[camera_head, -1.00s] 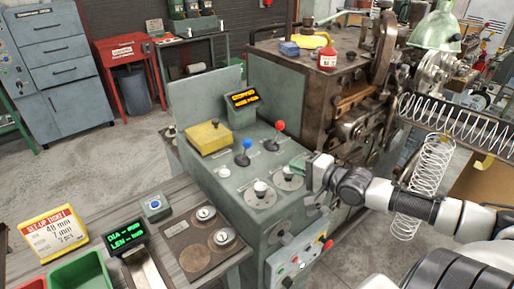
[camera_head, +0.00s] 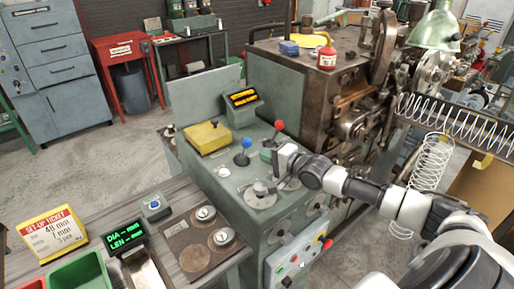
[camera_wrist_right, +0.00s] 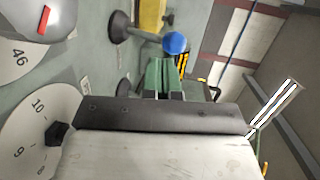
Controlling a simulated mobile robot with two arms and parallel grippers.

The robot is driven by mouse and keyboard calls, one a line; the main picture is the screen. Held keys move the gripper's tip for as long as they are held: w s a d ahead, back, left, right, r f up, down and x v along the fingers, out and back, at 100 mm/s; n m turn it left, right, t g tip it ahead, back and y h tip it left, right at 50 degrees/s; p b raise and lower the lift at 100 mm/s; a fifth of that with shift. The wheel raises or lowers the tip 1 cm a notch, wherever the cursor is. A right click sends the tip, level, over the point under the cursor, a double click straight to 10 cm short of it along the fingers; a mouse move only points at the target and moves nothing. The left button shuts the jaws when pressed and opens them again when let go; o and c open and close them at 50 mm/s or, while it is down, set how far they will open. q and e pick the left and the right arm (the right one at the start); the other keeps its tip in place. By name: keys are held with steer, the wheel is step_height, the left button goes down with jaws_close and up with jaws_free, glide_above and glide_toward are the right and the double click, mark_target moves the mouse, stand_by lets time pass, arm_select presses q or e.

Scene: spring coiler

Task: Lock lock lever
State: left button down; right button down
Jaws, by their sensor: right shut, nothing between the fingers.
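Two ball-topped levers stand on the grey-green console: one with a blue ball (camera_head: 246,143) and one with a red ball (camera_head: 279,125). I cannot tell from labels which one is the lock lever. My right gripper (camera_head: 268,156) is above the console top, by the red-ball lever's foot and right of the blue-ball lever. In the right wrist view its green fingers (camera_wrist_right: 163,79) are together and empty. The blue ball (camera_wrist_right: 175,43) shows just beyond the fingertips there, apart from them as far as I can see. My left gripper is out of view.
A yellow box (camera_head: 207,138) and a small display (camera_head: 242,97) stand on the console. Numbered dials with knobs lie below my gripper, one (camera_wrist_right: 30,125) showing in the wrist view. The rusty machine (camera_head: 300,85) rises behind to the right. A wire spring (camera_head: 460,120) hangs at right.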

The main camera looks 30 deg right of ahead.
mark_target(251, 142)
steer(key=shift+w+a+r+p, duration=0.15)
steer(key=shift+w+r, duration=0.05)
steer(key=shift+w, duration=0.35)
steer(key=shift+w+a+r+p, duration=0.15)
steer(key=shift+w, duration=0.35)
steer(key=shift+x, duration=0.8)
steer(key=shift+r, duration=0.15)
steer(key=shift+w+r+g, duration=0.45)
steer(key=shift+r+g, duration=0.05)
steer(key=shift+w+a, duration=0.1)
steer(key=shift+w, duration=0.2)
steer(key=shift+w+a+r+b, duration=0.1)
steer(key=shift+w+r+b, duration=0.2)
steer(key=shift+w, duration=0.45)
steer(key=shift+w+r+b, duration=0.2)
steer(key=shift+w+b, duration=0.05)
steer(key=shift+w, duration=0.5)
steer(key=w, duration=0.1)
steer(key=w+b, duration=0.1)
steer(key=w, duration=0.1)
steer(key=shift+a+r, duration=0.1)
steer(key=shift+r, duration=0.25)
steer(key=shift+w+r+b, duration=0.1)
steer(key=shift+b, duration=0.2)
